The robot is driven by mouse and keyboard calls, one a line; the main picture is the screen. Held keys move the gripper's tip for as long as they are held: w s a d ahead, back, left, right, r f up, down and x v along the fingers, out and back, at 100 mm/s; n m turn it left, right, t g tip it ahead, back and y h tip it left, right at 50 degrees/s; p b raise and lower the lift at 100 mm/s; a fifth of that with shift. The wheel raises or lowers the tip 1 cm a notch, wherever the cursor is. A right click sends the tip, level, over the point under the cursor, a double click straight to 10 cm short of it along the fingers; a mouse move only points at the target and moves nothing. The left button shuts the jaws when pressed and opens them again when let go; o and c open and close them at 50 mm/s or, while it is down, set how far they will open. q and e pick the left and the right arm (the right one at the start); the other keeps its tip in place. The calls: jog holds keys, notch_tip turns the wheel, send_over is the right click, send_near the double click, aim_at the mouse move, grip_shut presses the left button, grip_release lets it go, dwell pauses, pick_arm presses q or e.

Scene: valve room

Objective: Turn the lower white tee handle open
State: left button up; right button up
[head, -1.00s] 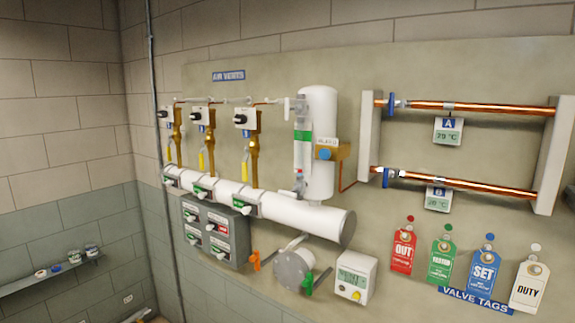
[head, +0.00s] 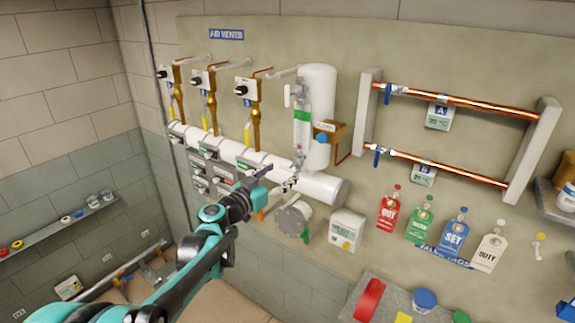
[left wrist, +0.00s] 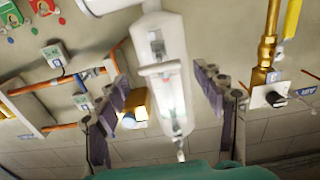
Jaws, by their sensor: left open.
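The lower white tee handle (head: 290,184) is at the bottom of the clear sight tube (head: 301,128), in front of the large white pipe, partly crowded by my gripper. In the left wrist view, which is upside down, a white crossbar that looks like this handle (left wrist: 160,70) lies between the fingers. The upper white tee handle (head: 288,96) is at the top of the tube. My left gripper (head: 275,180) is open at the left of the lower handle; in the wrist view its fingers (left wrist: 167,82) stand apart either side of it. Contact cannot be told. My right gripper is out of view.
A brass block (head: 332,131) with a blue knob (head: 321,138) is right of the tube. Orange and green (head: 306,236) handles sit below the white pipe (head: 320,187). Brass vents (head: 253,115) stand left. A bench with coloured items (head: 385,300) is at lower right.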

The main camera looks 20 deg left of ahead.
aim_at(286, 169)
pick_arm(q)
jog(key=x, duration=0.2)
jog(key=shift+w, duration=0.4)
jog(key=shift+w+d, duration=0.25)
jog(key=shift+w, duration=0.15)
jog(key=shift+c, duration=0.3)
jog(key=c, duration=1.1)
